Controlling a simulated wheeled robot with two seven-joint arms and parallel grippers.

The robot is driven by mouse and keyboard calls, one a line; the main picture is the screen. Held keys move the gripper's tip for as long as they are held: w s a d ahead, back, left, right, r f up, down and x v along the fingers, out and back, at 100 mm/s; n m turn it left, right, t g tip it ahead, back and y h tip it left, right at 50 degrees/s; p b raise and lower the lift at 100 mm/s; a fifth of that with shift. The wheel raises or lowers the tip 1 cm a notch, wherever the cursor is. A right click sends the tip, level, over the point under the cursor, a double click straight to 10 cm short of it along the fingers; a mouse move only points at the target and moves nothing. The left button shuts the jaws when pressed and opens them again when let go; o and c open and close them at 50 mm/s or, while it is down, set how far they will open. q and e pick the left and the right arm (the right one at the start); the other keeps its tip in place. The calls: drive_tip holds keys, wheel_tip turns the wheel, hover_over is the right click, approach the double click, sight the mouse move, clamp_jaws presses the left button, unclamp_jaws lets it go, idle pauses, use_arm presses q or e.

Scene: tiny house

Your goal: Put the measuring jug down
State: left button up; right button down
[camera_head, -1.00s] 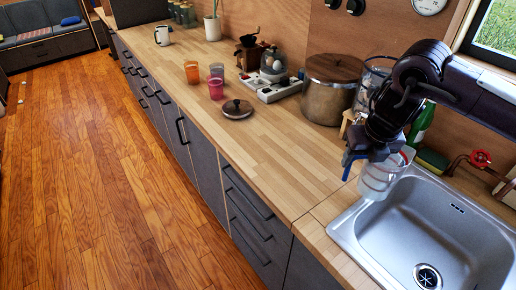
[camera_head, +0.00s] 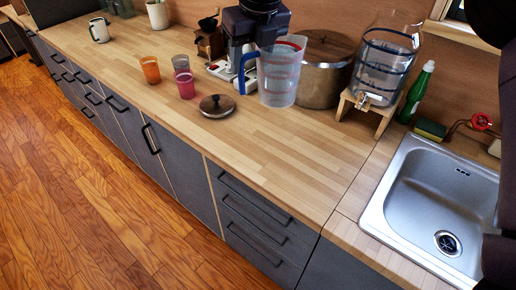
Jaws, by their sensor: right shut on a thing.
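The measuring jug (camera_head: 283,78) is clear with red markings and a blue handle (camera_head: 242,77) on its left side. My left gripper is not in view.
A dark round lid (camera_head: 217,106), an orange cup (camera_head: 150,70) and a pink cup (camera_head: 186,86) stand left of the jug. The counter's front is clear left of the sink (camera_head: 425,205).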

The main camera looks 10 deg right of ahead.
drive_tip(key=shift+w+a+r, duration=0.15)
drive_tip(key=shift+a+r, duration=0.1)
drive_tip(key=shift+a+f, duration=0.15)
drive_tip(key=shift+f, duration=0.05)
wheel_tip(320, 180, down, 19)
drive_tip(key=shift+f, duration=0.15)
idle(0.3)
drive_tip(key=shift+f, duration=0.15)
drive_tip(key=c, duration=0.7)
unclamp_jaws()
drive_tip(key=shift+o, duration=0.4)
